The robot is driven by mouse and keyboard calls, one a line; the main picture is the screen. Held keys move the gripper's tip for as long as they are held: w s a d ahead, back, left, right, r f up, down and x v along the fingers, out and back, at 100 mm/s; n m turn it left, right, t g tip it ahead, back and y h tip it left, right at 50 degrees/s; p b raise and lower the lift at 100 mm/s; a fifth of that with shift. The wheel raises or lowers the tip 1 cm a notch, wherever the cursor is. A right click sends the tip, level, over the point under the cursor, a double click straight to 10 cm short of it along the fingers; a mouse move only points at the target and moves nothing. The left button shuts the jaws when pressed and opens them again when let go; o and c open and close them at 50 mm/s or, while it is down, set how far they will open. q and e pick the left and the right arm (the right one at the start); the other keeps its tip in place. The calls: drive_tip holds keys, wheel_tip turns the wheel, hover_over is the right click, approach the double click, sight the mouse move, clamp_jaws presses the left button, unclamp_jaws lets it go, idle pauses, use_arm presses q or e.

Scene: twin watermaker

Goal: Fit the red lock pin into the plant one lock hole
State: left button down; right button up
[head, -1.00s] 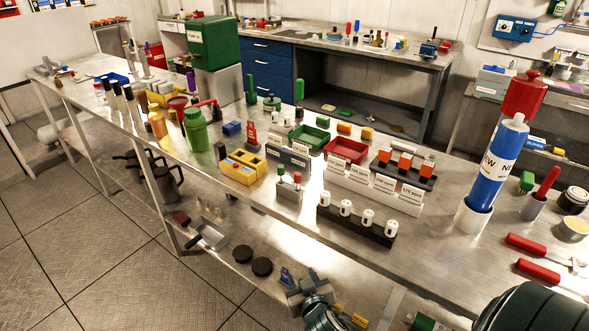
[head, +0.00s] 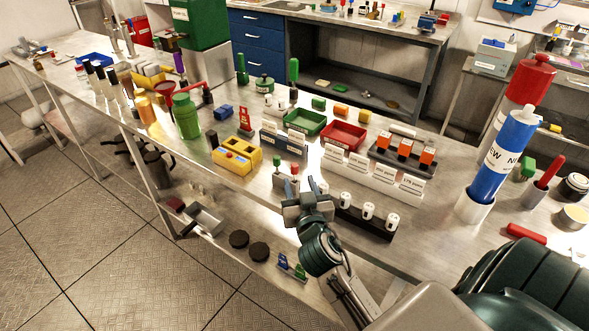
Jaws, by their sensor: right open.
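The red lock pin (head: 294,167) stands upright beside a green pin (head: 279,161) in a small grey holder (head: 279,182) near the front edge of the bench. My right gripper (head: 301,187) is in front of the holder, close below the red pin, with its fingers pointing up the picture towards it. It is open, with nothing seen between the fingers, and hides part of the holder. I cannot pick out the plant one lock hole for certain. My left gripper is not in view.
A black rack with white cartridges (head: 368,211) stands just right of my right gripper. Behind are a labelled grey panel (head: 284,143), a red tray (head: 344,135) and a green tray (head: 304,122). A yellow block (head: 237,157) is to the left. The lower shelf holds dark discs (head: 239,239).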

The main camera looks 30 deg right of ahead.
sight(295, 171)
drive_tip(key=p+x, duration=0.1)
drive_tip(key=x, duration=0.2)
drive_tip(key=shift+w+d+p, duration=0.25)
drive_tip(key=shift+w+p, duration=0.1)
drive_tip(key=shift+w+d+f, duration=0.1)
drive_tip(key=shift+w+d, duration=0.05)
drive_tip(key=shift+w, duration=0.2)
drive_tip(key=shift+w+d+f, duration=0.1)
drive_tip(key=shift+w+f, duration=0.1)
drive_tip(key=shift+w, duration=0.05)
clamp_jaws()
